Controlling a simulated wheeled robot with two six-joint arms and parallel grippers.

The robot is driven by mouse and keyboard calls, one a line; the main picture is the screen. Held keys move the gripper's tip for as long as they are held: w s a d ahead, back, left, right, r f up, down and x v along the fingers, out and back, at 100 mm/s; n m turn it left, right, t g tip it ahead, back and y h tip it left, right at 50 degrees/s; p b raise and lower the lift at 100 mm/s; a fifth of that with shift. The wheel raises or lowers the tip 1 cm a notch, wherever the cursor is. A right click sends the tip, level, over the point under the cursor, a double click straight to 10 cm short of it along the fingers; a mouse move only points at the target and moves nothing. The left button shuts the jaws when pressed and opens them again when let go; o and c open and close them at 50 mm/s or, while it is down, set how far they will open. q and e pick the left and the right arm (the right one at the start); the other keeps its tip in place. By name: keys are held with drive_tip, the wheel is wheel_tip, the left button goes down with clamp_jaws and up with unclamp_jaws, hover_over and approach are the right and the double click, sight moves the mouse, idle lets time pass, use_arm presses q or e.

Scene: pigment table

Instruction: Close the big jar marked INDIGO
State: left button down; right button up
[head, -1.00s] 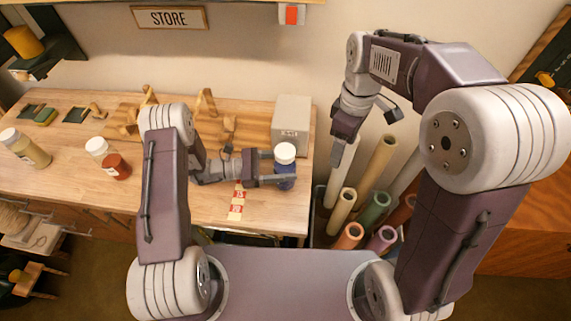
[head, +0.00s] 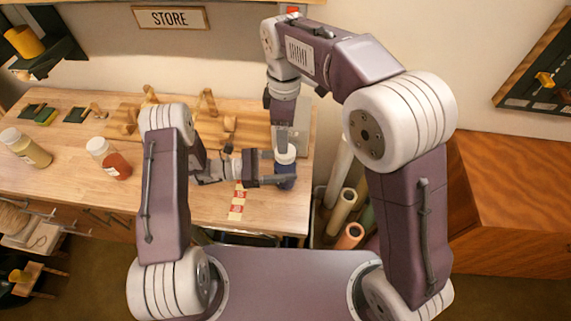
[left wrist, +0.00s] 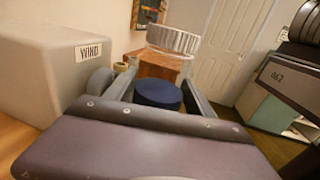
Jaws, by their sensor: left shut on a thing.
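The big jar (head: 285,183) stands near the right end of the table, dark blue below a white lid (head: 287,155). Its INDIGO marking cannot be read. My left gripper (head: 284,180) is shut around the jar's body from the left. In the left wrist view the blue contents (left wrist: 157,93) sit between the fingers, and the ribbed white lid (left wrist: 173,38) is above them; whether it is screwed down I cannot tell.
A grey box (head: 306,112) stands just behind the jar; it looms left in the left wrist view (left wrist: 45,70). Rolled tubes (head: 341,210) stand off the table's right end. A jar of orange pigment (head: 115,166) and a yellowish one (head: 32,153) stand at left.

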hover_over(285, 169)
drive_tip(key=w, duration=0.3)
drive_tip(key=f, duration=0.6)
drive_tip(key=shift+w+f, duration=0.2)
drive_tip(key=shift+f, duration=0.2)
drive_tip(key=c, duration=1.5)
drive_tip(key=m, duration=1.2)
drive_tip(key=shift+m, duration=0.4)
drive_tip(key=m, duration=0.4)
drive_tip(key=shift+a+m, duration=0.1)
drive_tip(key=shift+m, duration=0.3)
drive_tip(key=o, duration=1.6)
